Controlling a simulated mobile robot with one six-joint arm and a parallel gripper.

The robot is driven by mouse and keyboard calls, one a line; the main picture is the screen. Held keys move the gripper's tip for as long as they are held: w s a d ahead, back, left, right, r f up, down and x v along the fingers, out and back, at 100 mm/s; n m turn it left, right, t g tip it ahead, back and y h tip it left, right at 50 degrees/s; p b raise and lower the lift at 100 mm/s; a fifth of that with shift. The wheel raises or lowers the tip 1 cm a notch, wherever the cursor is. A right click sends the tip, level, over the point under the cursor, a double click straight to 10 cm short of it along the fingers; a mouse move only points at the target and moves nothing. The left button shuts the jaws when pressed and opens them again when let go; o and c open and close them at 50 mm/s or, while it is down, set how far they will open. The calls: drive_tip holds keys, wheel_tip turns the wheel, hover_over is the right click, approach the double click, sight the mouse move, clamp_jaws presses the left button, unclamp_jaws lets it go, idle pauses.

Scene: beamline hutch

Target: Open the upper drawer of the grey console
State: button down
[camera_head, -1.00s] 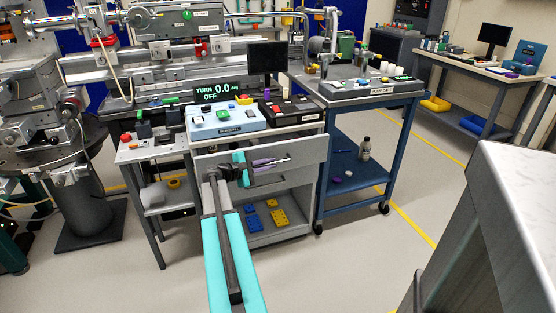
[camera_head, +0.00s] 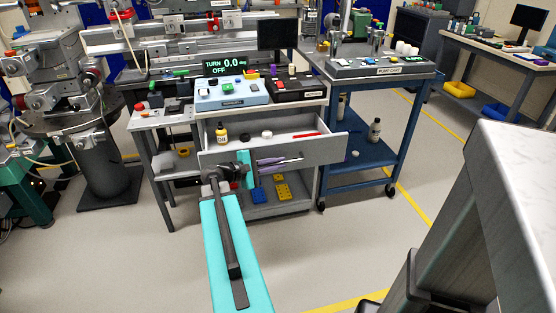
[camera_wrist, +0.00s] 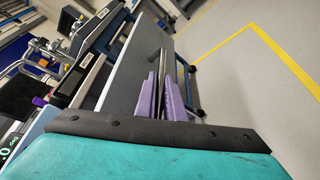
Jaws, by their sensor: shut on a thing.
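The grey console (camera_head: 318,178) stands mid-frame in the head view, with its upper drawer (camera_head: 325,150) pulled out toward me. Inside the drawer lie a yellow bottle (camera_head: 219,133), dark and white round items (camera_head: 252,136) and a red pen-like item (camera_head: 303,135). My gripper (camera_head: 280,161) is at the drawer front. In the wrist view its purple fingers (camera_wrist: 163,98) are shut on the drawer's bar handle (camera_wrist: 157,70), which stands off the grey front panel (camera_wrist: 130,75).
Below the drawer an open shelf holds blue and yellow blocks (camera_head: 283,191). A blue cart (camera_head: 365,175) stands close on the right and a small side table (camera_head: 160,118) on the left. A pale counter (camera_head: 510,160) is at near right. Floor in front is clear.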

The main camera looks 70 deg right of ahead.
drive_tip(key=shift+a, duration=0.2)
drive_tip(key=shift+s, duration=0.15)
drive_tip(key=shift+s+r, duration=0.1)
drive_tip(key=shift+s, duration=0.05)
drive_tip(key=c, duration=1.8)
unclamp_jaws()
drive_tip(key=shift+s+d, duration=0.1)
drive_tip(key=shift+s, duration=0.05)
drive_tip(key=shift+c, duration=0.2)
drive_tip(key=p+v, duration=0.1)
drive_tip(key=v, duration=1.3)
drive_tip(key=shift+f, duration=0.2)
